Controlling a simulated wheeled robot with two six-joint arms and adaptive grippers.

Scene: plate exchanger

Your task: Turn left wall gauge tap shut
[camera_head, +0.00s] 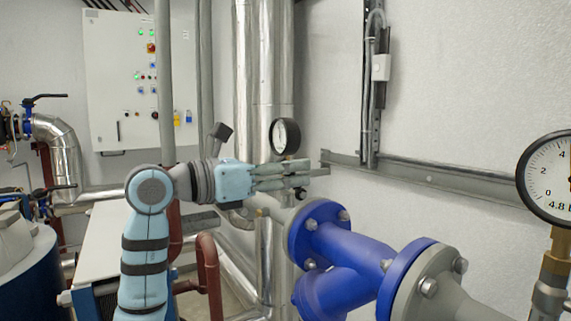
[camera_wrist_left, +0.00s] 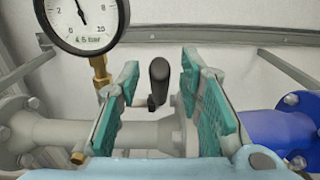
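The left wall gauge (camera_head: 285,136) has a round white dial and stands above the fingers in the head view. It also shows at the top left of the left wrist view (camera_wrist_left: 82,18), on a brass stem (camera_wrist_left: 101,72). The black tap handle (camera_wrist_left: 158,80) stands upright in the left wrist view, between the fingers with a gap on both sides. A small dark knob (camera_head: 300,192), perhaps this handle, shows below the fingertips in the head view. My left gripper (camera_head: 312,178) is open and nothing is held; its teal pads (camera_wrist_left: 160,100) flank the handle. My right gripper is out of view.
A grey pipe (camera_wrist_left: 60,132) runs behind the fingers to a blue flanged fitting (camera_wrist_left: 272,133). Large blue flanges (camera_head: 322,232) stand right of the gripper. Another gauge (camera_head: 550,180) is at the far right. A control cabinet (camera_head: 120,75) hangs on the wall at left.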

